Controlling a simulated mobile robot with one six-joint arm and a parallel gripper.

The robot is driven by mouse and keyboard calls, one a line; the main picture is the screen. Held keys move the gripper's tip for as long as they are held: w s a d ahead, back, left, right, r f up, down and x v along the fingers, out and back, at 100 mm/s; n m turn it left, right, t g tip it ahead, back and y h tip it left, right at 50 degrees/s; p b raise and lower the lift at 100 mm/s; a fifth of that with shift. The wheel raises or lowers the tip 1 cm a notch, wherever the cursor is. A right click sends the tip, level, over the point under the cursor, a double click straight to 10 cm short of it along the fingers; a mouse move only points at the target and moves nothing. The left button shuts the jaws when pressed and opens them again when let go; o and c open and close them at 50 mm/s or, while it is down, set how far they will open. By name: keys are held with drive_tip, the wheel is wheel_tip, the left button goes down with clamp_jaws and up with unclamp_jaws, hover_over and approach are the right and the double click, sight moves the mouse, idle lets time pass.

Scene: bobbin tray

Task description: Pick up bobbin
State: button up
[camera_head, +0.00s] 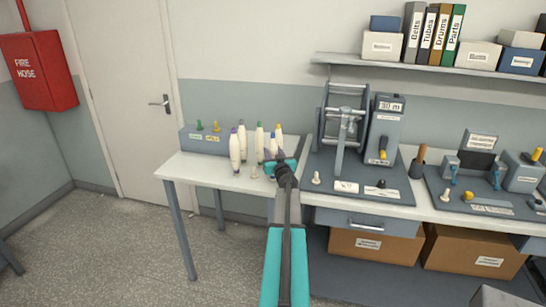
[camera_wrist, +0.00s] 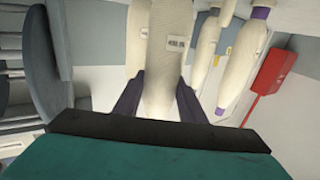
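Several cream bobbins with coloured tips stand upright as a group on the left end of the white bench, among them a purple-tipped bobbin (camera_head: 235,152) and a green-tipped one (camera_head: 259,142). My gripper (camera_head: 269,158) is at the right front of this group and hides part of it. In the wrist view, a cream bobbin (camera_wrist: 160,65) with a small printed label lies between the two dark fingers of my gripper (camera_wrist: 160,88). The fingers are close along both its sides; whether they press on it I cannot tell. More bobbins (camera_wrist: 236,62) show to the right.
A grey labelled rack (camera_head: 205,142) with small green and yellow pegs stands behind the bobbins. A winding machine (camera_head: 345,120) on a dark mat is close to the right. The bench's front left (camera_head: 195,172) is clear. A shelf (camera_head: 420,67) hangs above.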

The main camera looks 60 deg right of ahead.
sight(273, 133)
drive_tip(key=shift+c, duration=1.1)
wheel_tip(273, 133, up, 10)
drive_tip(key=p, duration=0.2)
drive_tip(key=shift+p, duration=0.3)
